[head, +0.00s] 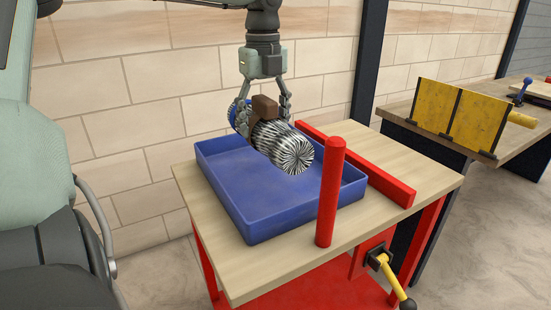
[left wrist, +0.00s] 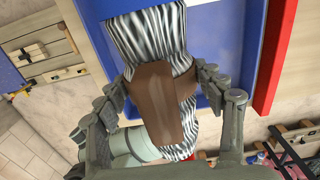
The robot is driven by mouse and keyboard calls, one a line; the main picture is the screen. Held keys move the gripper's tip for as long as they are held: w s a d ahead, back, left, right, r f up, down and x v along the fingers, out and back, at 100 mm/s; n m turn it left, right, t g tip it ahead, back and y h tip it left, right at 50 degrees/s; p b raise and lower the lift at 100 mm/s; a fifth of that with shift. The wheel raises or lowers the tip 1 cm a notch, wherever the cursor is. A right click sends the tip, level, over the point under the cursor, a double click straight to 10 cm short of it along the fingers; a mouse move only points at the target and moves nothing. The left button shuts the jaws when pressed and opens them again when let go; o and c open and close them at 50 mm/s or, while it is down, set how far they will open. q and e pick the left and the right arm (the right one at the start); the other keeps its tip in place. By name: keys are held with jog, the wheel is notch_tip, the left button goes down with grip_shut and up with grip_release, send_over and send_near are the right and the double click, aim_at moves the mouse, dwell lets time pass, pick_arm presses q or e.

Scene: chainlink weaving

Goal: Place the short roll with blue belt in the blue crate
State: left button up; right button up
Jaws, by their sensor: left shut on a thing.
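My left gripper (head: 264,106) is shut on a roll of silvery chainlink mesh (head: 294,152). The roll hangs on its side above the blue crate (head: 285,219), apart from its floor. A brown band (head: 265,106) wraps the roll's middle between the fingers. A blue part (head: 236,112) shows at the roll's far end; I cannot tell whether it is a belt. In the left wrist view the fingers (left wrist: 165,90) flank the roll (left wrist: 142,38) and brown band (left wrist: 158,105), with the crate (left wrist: 232,40) behind. The crate looks empty where visible. My right gripper is not in view.
The crate stands on a wooden-topped red table (head: 240,285). A red upright post (head: 331,190) stands at the crate's front right, and a low red rail (head: 365,168) runs behind it. A second bench with a yellow panel (head: 450,115) stands at the right.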

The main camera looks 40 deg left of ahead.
pick_arm(q)
notch_tip(320, 180, down, 4)
jog(key=shift+s+r, duration=0.15)
jog(key=shift+r, duration=0.1)
notch_tip(320, 180, down, 4)
jog(key=shift+r+p, duration=0.15)
jog(key=shift+p, duration=0.15)
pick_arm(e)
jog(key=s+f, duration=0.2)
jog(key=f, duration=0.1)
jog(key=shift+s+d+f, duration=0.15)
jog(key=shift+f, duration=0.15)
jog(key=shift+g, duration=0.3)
